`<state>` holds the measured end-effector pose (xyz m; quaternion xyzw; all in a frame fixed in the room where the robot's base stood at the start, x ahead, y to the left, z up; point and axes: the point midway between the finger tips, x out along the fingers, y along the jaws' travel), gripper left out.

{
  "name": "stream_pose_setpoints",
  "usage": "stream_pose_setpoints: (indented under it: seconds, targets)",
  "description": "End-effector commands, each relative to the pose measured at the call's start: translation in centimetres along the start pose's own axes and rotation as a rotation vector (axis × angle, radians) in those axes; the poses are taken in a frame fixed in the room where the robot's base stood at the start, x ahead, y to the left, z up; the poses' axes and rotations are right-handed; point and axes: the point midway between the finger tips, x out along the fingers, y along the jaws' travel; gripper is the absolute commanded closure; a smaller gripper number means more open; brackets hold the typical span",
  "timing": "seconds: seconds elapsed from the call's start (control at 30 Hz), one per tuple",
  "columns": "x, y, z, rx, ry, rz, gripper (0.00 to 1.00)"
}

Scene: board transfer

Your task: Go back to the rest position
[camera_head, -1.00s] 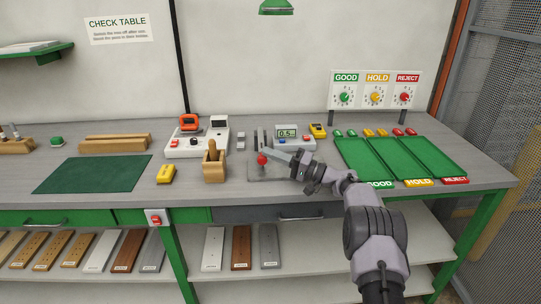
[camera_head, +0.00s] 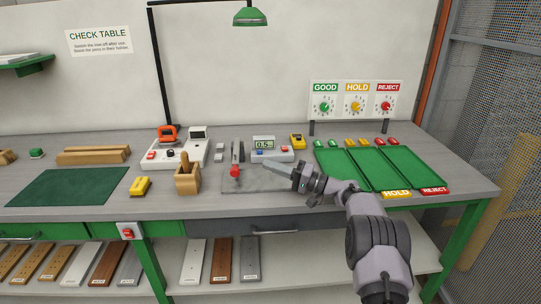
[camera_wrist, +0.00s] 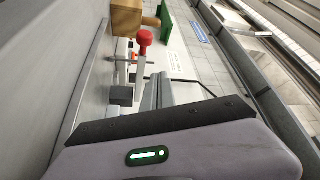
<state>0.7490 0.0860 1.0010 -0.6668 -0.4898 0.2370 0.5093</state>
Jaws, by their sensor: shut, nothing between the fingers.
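My gripper (camera_head: 272,168) is above the front middle of the grey check table (camera_head: 330,200), its fingers pointing left. It is shut with nothing in it. A clamp with a red knob (camera_head: 234,172) stands on a grey plate just left of the fingertips, apart from them. In the wrist view the red knob (camera_wrist: 144,38) and its metal clamp show ahead of the gripper. My forearm reaches in from the lower right and hides part of the table's front edge.
A wooden holder (camera_head: 187,183) and a yellow device (camera_head: 139,186) stand left of the clamp. A small meter (camera_head: 264,146) stands behind it. Green trays (camera_head: 375,166) lie to the right.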

Motion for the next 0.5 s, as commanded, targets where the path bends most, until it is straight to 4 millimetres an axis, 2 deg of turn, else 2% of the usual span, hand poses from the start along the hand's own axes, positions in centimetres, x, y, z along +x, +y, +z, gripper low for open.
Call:
stream_pose_setpoints:
  seconds: [0.07, 0.13, 0.2, 0.27, 0.3, 0.37, 0.4, 0.47, 0.5]
  targets:
    - [1.4, -3.3, 0.7, 0.026, -0.064, 0.071, 1.00]
    - [2.5, -7.0, 2.8, 0.074, -0.148, 0.195, 1.00]
    - [2.5, -10.9, 6.0, 0.119, -0.220, 0.347, 1.00]
    - [1.6, -14.1, 9.3, 0.145, -0.265, 0.484, 1.00]
    - [0.5, -16.2, 11.7, 0.157, -0.284, 0.579, 1.00]
    - [-1.8, -18.9, 15.7, 0.163, -0.297, 0.723, 1.00]
    - [-3.8, -20.5, 18.4, 0.161, -0.295, 0.816, 1.00]
    - [-7.2, -22.4, 22.5, 0.143, -0.275, 0.952, 1.00]
    - [-9.7, -23.4, 25.1, 0.126, -0.252, 1.036, 1.00]
